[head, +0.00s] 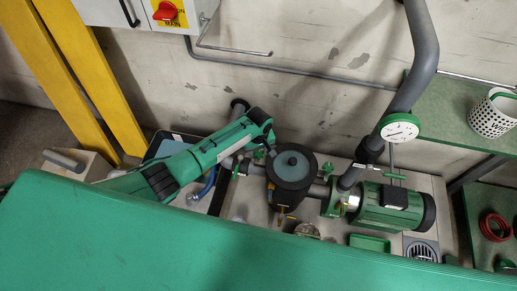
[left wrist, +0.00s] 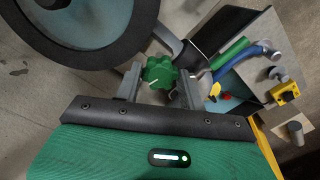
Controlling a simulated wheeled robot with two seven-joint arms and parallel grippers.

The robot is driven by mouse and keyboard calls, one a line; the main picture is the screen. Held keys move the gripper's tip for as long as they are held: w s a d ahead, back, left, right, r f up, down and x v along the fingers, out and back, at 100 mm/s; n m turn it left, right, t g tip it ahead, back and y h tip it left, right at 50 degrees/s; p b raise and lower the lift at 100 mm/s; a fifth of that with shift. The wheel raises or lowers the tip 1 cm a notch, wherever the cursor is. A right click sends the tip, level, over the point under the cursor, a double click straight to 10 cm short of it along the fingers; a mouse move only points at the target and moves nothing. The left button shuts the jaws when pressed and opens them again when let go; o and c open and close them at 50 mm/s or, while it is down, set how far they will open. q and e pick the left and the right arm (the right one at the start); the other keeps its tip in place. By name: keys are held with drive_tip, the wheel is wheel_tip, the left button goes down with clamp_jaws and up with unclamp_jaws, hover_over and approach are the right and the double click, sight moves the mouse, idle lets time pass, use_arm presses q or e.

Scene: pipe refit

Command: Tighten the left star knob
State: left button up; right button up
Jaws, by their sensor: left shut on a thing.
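The green star knob (left wrist: 160,72) shows in the left wrist view, beside the large round dark-rimmed housing with a grey-blue face. That round housing (head: 291,168) stands mid-picture in the head view. My left gripper (left wrist: 160,88) has one grey finger on each side of the knob and is shut on it. In the head view my left arm reaches in from the left, and the left gripper (head: 267,143) is at the upper left of the housing. The knob is hidden there behind the gripper. My right gripper is not in view.
A green motor (head: 380,207) and a white-faced gauge (head: 399,128) stand right of the housing, by a thick grey pipe (head: 420,60). A dark tray (left wrist: 212,38) with green and blue handles lies near the gripper. Yellow posts (head: 75,70) stand at left.

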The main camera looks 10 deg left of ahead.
use_arm(q)
drive_tip(key=m+p, duration=0.1)
drive_tip(key=m, duration=0.1)
drive_tip(key=shift+r+m, duration=0.2)
drive_tip(key=shift+m, duration=0.2)
drive_tip(key=m+p, duration=0.2)
drive_tip(key=m, duration=0.1)
drive_tip(key=shift+m, duration=0.3)
drive_tip(key=m, duration=0.3)
drive_tip(key=shift+f+m+p, duration=0.1)
drive_tip(key=shift+m+p, duration=0.2)
drive_tip(key=shift+p, duration=0.1)
drive_tip(key=shift+w+m, duration=0.1)
drive_tip(key=shift+m, duration=2.2)
drive_tip(key=shift+m+p, duration=0.3)
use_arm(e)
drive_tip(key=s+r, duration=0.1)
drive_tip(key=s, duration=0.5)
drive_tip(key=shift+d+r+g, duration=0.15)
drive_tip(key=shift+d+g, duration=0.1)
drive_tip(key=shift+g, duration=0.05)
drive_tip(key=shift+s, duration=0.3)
